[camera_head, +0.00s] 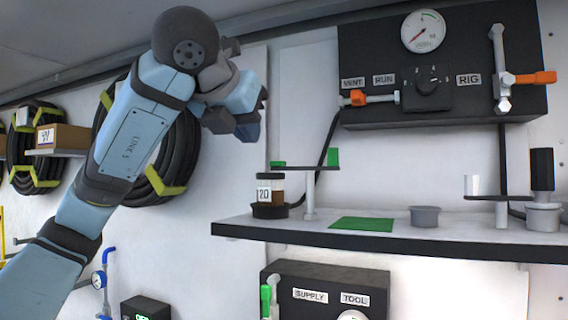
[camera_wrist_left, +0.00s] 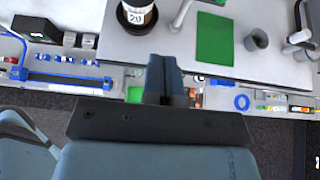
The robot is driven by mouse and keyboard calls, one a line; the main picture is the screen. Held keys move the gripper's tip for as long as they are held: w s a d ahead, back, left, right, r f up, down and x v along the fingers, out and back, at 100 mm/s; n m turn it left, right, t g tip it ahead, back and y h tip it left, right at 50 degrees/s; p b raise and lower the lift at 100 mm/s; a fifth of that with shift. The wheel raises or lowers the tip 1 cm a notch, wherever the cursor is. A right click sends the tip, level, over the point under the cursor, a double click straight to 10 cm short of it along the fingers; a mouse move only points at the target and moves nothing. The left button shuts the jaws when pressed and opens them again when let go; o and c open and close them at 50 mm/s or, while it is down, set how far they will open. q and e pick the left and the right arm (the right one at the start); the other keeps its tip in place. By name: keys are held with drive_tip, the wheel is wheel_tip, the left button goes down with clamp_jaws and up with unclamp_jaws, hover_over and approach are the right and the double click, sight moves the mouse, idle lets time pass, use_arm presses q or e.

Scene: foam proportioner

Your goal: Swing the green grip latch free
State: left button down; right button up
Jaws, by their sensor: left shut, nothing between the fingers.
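The latch with the green grip (camera_head: 333,157) is a flat bar on a thin post on the shelf. Its other end, with a small green tip, reaches left over a jar labelled 20 (camera_head: 270,188), which sits in a dark round holder. In the left wrist view the jar (camera_wrist_left: 138,14) is at the top edge, with part of the latch post (camera_wrist_left: 181,15) to its right; the grip is not clear there. My left gripper (camera_head: 247,126) is shut and empty, up and left of the latch, apart from it. In the left wrist view its fingertips (camera_wrist_left: 164,62) are together. My right gripper is not in view.
A black gauge panel (camera_head: 440,60) hangs above. A supply box (camera_head: 330,285) is below. Hose coils hang left.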

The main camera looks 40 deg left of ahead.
use_arm(q)
drive_tip(key=shift+w+f, duration=0.1)
drive_tip(key=w+r+p+x, duration=0.1)
drive_tip(key=p+x, duration=0.3)
drive_tip(key=x, duration=0.9)
drive_tip(key=shift+w+r, duration=0.2)
drive_tip(key=shift+r, duration=0.1)
